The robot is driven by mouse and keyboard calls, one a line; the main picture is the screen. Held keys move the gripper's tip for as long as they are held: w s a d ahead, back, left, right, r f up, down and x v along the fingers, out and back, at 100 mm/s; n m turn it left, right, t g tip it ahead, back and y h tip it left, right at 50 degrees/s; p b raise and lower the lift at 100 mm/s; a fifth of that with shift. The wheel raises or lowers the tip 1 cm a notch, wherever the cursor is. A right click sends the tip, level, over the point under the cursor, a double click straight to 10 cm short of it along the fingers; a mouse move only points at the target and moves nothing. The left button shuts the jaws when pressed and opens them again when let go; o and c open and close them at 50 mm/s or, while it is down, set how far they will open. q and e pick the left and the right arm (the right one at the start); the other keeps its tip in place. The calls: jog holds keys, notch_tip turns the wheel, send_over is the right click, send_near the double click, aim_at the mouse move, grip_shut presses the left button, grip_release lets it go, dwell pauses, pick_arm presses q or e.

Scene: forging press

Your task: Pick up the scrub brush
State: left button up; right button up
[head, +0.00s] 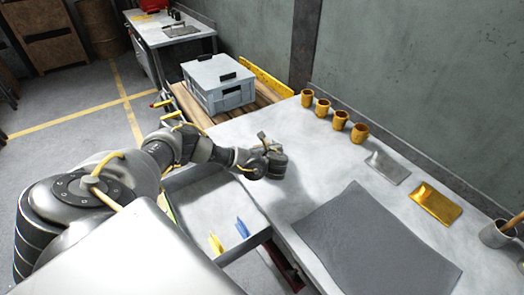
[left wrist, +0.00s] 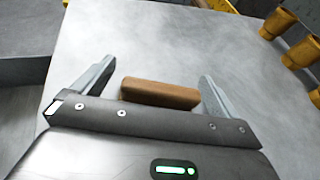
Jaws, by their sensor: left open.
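The scrub brush shows in the left wrist view as a brown wooden block (left wrist: 160,93) on the pale worktop. It lies between the two spread fingers of my left gripper (left wrist: 157,72), with clear gaps to both fingers. My left gripper (head: 270,144) is open, low over the left part of the worktop in the head view. There the gripper hides most or all of the brush. The bristles cannot be made out. My right gripper is not in view.
Several orange cups (head: 340,120) line the worktop's back edge. A grey mat (head: 372,247), a silver plate (head: 388,167) and a gold plate (head: 436,203) lie to the right. A grey crate (head: 218,84) stands beyond. An open drawer (head: 205,196) holds yellow and blue items.

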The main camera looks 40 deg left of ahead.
pick_arm(q)
jog(key=c, duration=1.1)
jog(key=shift+r, duration=0.45)
notch_tip(320, 180, up, 3)
jog(key=shift+s+f, duration=0.1)
jog(key=shift+f, duration=0.1)
jog(key=shift+s+d+r+p, duration=1.2)
jog(key=shift+s+r+p, duration=0.3)
jog(key=shift+s, duration=0.5)
jog(key=shift+s+d+r+p, duration=1.3)
jog(key=shift+s+r, duration=0.35)
jog(key=shift+s, duration=0.3)
jog(key=shift+s+d+r+p, duration=1.1)
jog(key=shift+s+r+p, duration=0.45)
jog(key=shift+s, duration=0.45)
